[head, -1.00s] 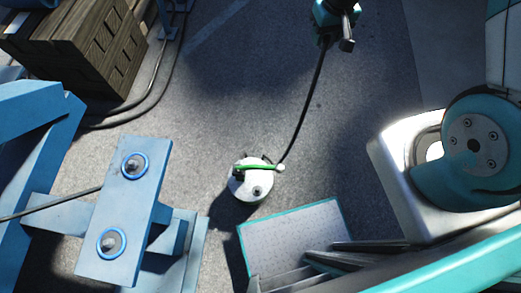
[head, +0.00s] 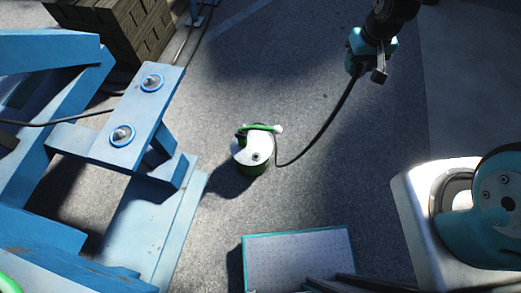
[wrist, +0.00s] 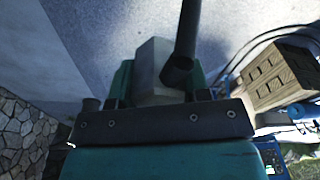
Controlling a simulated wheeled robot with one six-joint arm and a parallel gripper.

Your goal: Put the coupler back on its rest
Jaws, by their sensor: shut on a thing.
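My gripper (head: 378,62) is at the upper right of the head view, with teal parts. In the wrist view, its green fingers (wrist: 158,85) are shut on a grey, faceted coupler (wrist: 154,68), with a dark tube beside it. In the head view, a black cable (head: 328,130) hangs from the gripper end and curves down to a small white-topped green drum (head: 258,155) on the floor. The drum has a green bar across its top. The gripper is up and to the right of the drum, apart from it. I cannot tell which part is the coupler's rest.
A blue stand (head: 130,125) with two round, blue-ringed fittings is at the left. A teal-edged, pale panel (head: 298,258) lies at the bottom. A wooden crate (head: 118,28) stands at the upper left.

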